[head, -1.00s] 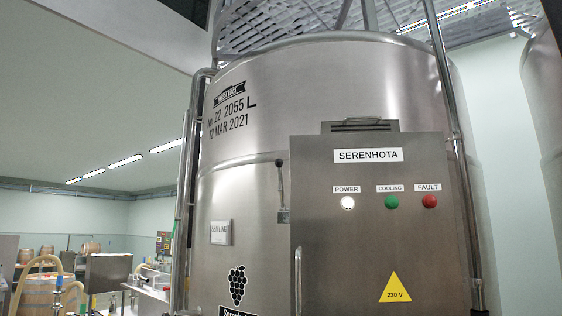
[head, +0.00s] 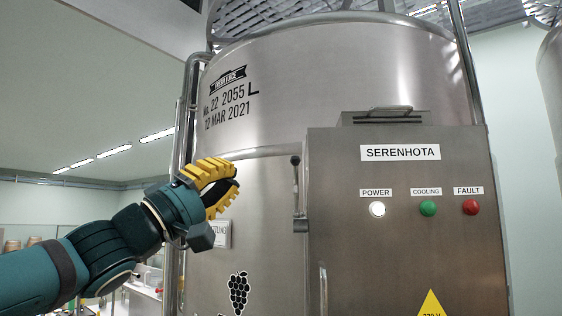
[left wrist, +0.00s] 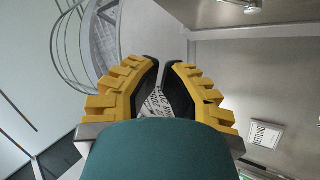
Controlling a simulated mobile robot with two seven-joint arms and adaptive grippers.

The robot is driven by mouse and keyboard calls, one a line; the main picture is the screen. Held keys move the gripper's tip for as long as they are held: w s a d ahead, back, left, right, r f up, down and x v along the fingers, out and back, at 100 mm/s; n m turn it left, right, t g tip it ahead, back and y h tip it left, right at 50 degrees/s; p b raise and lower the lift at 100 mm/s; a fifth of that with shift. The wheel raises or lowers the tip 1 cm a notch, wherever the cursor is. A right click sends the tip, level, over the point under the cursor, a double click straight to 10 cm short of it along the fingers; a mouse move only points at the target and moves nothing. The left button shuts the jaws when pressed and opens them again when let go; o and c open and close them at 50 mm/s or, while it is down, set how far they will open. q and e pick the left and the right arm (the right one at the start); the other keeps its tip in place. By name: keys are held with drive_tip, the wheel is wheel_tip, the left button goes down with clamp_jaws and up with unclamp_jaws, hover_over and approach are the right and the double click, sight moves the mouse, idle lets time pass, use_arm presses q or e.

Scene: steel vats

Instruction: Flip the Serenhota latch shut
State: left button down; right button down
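The Serenhota latch (head: 296,190) is a thin upright lever with a dark knob on top and a small bracket at its foot, beside the left edge of the control cabinet (head: 400,260). My left gripper (head: 237,181), teal with yellow ribbed fingers, is left of the latch and apart from it. In the left wrist view its fingertips (left wrist: 161,63) are close together with a narrow gap and nothing between them. A piece of the latch (left wrist: 250,6) shows at the top edge there. My right gripper is in neither view.
The large steel vat (head: 300,80) curves behind the latch. A small white plate (head: 221,234) is on it behind my left gripper, partly hidden. The cabinet juts out right of the latch, with a handle (head: 323,285). A vertical pipe (head: 186,110) runs along the vat's left.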

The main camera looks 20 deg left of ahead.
sight(296, 187)
use_arm(q)
drive_tip(key=shift+w, duration=0.1)
drive_tip(key=p+x, duration=0.2)
drive_tip(key=x, duration=0.8)
drive_tip(key=s+d+f+b, duration=0.2)
drive_tip(key=b, duration=0.1)
drive_tip(key=shift+d+f, duration=0.25)
drive_tip(key=shift+d, duration=0.1)
